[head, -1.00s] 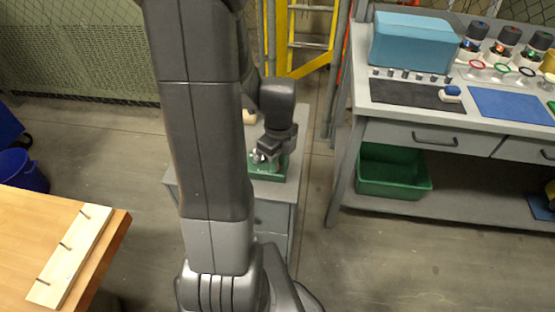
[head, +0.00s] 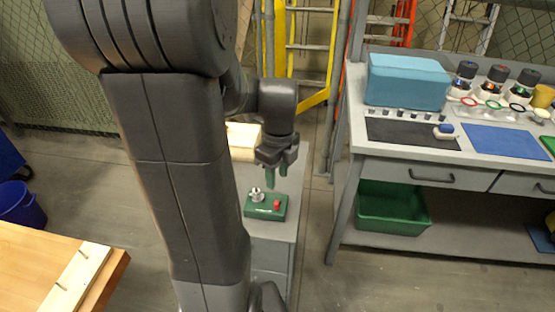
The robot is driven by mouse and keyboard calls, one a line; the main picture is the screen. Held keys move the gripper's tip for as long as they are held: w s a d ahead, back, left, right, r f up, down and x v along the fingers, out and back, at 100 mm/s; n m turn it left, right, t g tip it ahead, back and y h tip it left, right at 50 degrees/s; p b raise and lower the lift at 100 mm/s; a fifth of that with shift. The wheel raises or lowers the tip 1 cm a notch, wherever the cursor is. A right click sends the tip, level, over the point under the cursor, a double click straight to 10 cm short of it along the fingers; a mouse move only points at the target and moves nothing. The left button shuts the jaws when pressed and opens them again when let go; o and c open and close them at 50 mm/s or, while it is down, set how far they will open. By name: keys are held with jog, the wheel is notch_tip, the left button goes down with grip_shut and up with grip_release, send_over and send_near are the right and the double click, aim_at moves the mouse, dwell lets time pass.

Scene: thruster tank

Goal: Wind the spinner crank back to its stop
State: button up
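A small green unit (head: 265,212) sits on top of the grey cabinet. It carries a silver metal piece (head: 257,195) on its left and a red button (head: 277,205) on its right. The silver piece looks like the spinner, but the crank's handle and angle are too small to make out. My gripper (head: 277,176) hangs above and behind the unit, pointing down, clear of the silver piece. Its two green fingertips stand apart with a gap and nothing seen between them.
A pale wooden block (head: 243,141) stands behind the unit, partly covered by my arm. To the right is a grey workbench (head: 365,150) with a teal case (head: 407,80) and a green bin (head: 393,208) below. A wooden table (head: 40,265) is at lower left.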

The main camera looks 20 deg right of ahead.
aim_at(276, 203)
notch_tip(276, 203, up, 4)
jog(key=shift+d+f, duration=0.1)
dwell(0.5)
jog(key=f, duration=0.4)
jog(key=f+b, duration=0.1)
jog(key=f, duration=0.8)
jog(key=shift+s+a+f+b, duration=0.1)
jog(key=shift+a+f+b, duration=0.2)
jog(key=shift+f, duration=0.1)
